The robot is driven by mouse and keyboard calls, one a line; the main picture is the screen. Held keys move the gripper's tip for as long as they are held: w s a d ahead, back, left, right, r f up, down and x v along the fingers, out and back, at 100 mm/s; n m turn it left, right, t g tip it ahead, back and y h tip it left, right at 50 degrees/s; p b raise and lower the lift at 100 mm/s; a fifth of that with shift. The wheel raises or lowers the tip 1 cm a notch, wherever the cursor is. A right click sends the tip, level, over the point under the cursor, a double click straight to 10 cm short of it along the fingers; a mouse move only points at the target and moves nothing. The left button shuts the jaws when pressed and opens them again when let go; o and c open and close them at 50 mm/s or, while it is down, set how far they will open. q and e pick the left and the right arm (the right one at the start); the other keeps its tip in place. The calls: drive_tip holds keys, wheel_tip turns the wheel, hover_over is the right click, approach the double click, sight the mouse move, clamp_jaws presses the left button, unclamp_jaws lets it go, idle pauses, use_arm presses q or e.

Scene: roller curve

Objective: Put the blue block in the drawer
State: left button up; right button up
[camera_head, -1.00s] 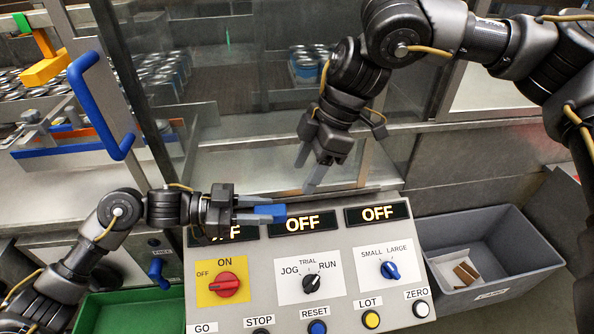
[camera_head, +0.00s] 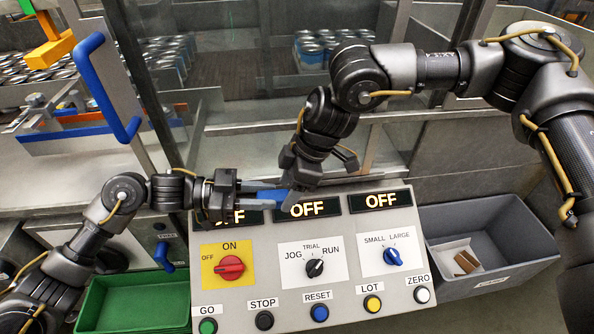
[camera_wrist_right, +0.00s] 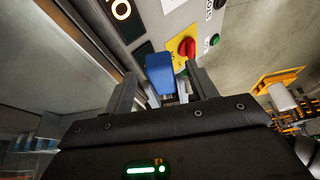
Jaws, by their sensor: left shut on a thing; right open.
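The blue block (camera_head: 272,195) is held in front of the OFF displays in the head view, between the fingers of my left gripper (camera_head: 258,196), which is shut on it. My right gripper (camera_head: 292,199) is open and hangs from above at the block's right end. In the right wrist view the blue block (camera_wrist_right: 160,72) shows between the tips of the two spread fingers (camera_wrist_right: 163,88). Whether those fingers touch it I cannot tell. I cannot make out for certain which part is the drawer.
The control panel (camera_head: 240,290) with knobs and buttons lies just below both grippers. A green bin (camera_head: 110,313) stands at lower left, near a small blue handle (camera_head: 163,256). A grey bin (camera_head: 520,262) at right holds small brown pieces. A large blue handle (camera_head: 105,85) stands at upper left.

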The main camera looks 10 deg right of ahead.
use_arm(q)
drive_tip(key=shift+d, duration=0.1)
use_arm(e)
drive_tip(key=shift+x, duration=0.75)
drive_tip(key=shift+d, duration=0.1)
drive_tip(key=c, duration=1)
use_arm(q)
drive_tip(key=o, duration=1.1)
use_arm(e)
drive_tip(key=shift+c, duration=0.4)
use_arm(q)
drive_tip(key=a, duration=0.4)
drive_tip(key=a+r, duration=0.1)
drive_tip(key=a, duration=0.7)
drive_tip(key=shift+w+r, duration=0.15)
drive_tip(key=shift+r, duration=0.15)
